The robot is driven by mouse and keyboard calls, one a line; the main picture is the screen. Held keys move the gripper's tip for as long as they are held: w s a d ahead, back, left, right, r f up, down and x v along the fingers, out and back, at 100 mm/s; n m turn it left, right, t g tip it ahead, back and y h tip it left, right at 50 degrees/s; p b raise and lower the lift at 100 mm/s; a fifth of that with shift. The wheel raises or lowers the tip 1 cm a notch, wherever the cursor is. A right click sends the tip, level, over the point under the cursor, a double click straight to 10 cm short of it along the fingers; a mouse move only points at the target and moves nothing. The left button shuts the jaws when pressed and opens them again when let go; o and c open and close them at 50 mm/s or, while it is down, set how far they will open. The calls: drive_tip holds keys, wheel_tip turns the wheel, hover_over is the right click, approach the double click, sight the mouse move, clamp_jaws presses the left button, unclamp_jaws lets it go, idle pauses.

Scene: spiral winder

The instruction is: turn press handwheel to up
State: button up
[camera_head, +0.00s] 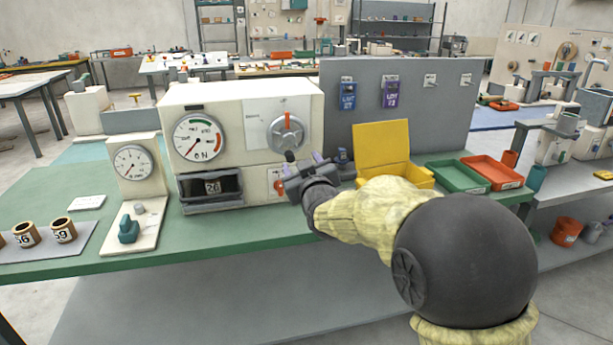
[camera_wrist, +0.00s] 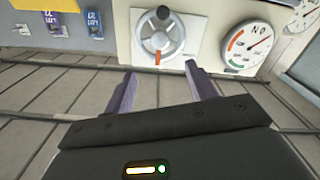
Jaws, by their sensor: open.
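The press handwheel (camera_head: 287,133) is a grey spoked wheel on a pale plate at the right of the white press front (camera_head: 240,118). An orange-red mark is at its top and a dark knob at its bottom in the head view. The wrist view, turned over, shows the handwheel (camera_wrist: 160,38) with the red mark at the bottom and the knob at the top. My gripper (camera_head: 302,162) is open and empty, in front of the press and just below the wheel. Its two purple fingers (camera_wrist: 160,70) point toward the wheel, apart from it.
A dial gauge (camera_head: 199,137) and a counter window reading 26 (camera_head: 211,187) are left of the wheel. A smaller gauge (camera_head: 133,162) stands further left. A yellow open box (camera_head: 383,148) and a green tray (camera_head: 458,176) lie to the right. The green bench (camera_head: 250,230) is clear in front.

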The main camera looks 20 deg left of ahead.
drive_tip(key=v, duration=0.4)
idle(0.3)
drive_tip(key=s+d+f+m+g+h, duration=0.2)
drive_tip(key=d+f+h, duration=0.1)
drive_tip(key=d+f, duration=0.55)
drive_tip(key=s+d+f+m+g+h, duration=0.25)
drive_tip(key=d+f, duration=0.25)
drive_tip(key=d, duration=0.7)
drive_tip(key=s+d+f+m+g+h, duration=0.25)
drive_tip(key=s+d+f+g, duration=0.2)
drive_tip(key=s+d, duration=0.35)
drive_tip(key=s+d+f+m+g+h, duration=0.25)
drive_tip(key=s+d+f, duration=0.4)
drive_tip(key=s, duration=0.35)
wheel_tip(320, 180, up, 20)
drive_tip(key=g+p, duration=0.1)
drive_tip(key=p, duration=1.8)
drive_tip(key=shift+s+d+y, duration=0.25)
drive_tip(key=shift+s+y, duration=0.1)
drive_tip(key=shift+y, duration=0.1)
